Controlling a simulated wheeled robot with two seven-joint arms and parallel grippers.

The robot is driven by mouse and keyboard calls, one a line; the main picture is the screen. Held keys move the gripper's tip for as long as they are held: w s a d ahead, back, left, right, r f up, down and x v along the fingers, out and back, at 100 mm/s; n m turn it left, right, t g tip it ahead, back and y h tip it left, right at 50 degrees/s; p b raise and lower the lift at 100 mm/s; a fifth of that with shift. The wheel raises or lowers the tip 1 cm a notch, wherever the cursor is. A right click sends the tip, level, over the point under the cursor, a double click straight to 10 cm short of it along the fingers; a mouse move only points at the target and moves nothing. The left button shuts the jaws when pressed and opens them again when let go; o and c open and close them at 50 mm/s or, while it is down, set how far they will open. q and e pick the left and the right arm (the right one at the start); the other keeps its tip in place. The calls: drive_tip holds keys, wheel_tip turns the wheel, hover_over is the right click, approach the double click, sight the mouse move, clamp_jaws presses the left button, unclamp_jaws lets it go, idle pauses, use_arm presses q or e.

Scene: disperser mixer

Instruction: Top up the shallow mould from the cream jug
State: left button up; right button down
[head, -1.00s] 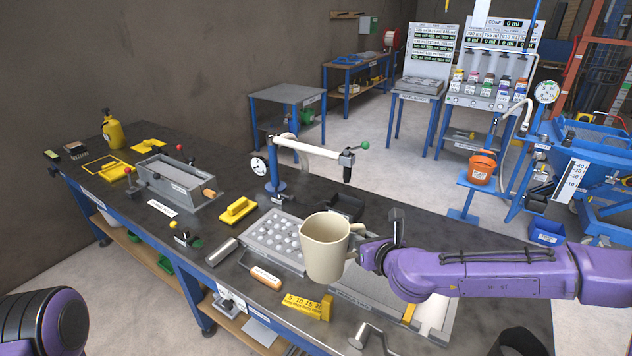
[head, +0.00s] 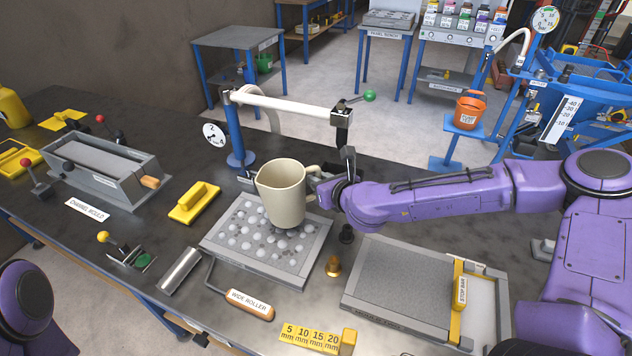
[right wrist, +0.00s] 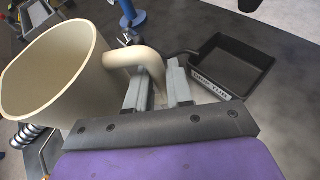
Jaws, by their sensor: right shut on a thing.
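The cream jug (head: 283,192) is upright in the head view, in front of part of the studded grey tray (head: 215,242). My right gripper (head: 322,187) is shut on its handle. In the right wrist view the jug (right wrist: 50,75) is at the left, and its handle (right wrist: 148,70) is between the fingers (right wrist: 160,88). My left gripper is not in view.
The channel mould (head: 100,165) stands at the left. A post (head: 235,135) with a white arm stands behind the jug. A black drip tray (right wrist: 235,65) shows in the wrist view.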

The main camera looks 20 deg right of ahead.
sight(318, 168)
drive_tip(key=r+n+h+p, duration=0.1)
drive_tip(key=r+n+p, duration=0.1)
drive_tip(key=p, duration=0.1)
drive_tip(key=r+n+h+p, duration=0.1)
drive_tip(key=r+n+p, duration=0.1)
drive_tip(key=r+p, duration=0.1)
drive_tip(key=r+n+h+p, duration=0.1)
drive_tip(key=r+h+p, duration=0.1)
drive_tip(key=r+p, duration=0.1)
drive_tip(key=shift+a+n+t+p, duration=0.2)
drive_tip(key=shift+n+t+p, duration=0.2)
drive_tip(key=shift+p, duration=0.35)
drive_tip(key=shift+f, duration=0.1)
drive_tip(key=shift+d, duration=0.15)
drive_tip(key=shift+a, duration=0.2)
drive_tip(key=shift+s+a+r+n+h+b, duration=0.15)
drive_tip(key=shift+a+r+n+h+b, duration=0.2)
drive_tip(key=shift+n, duration=0.25)
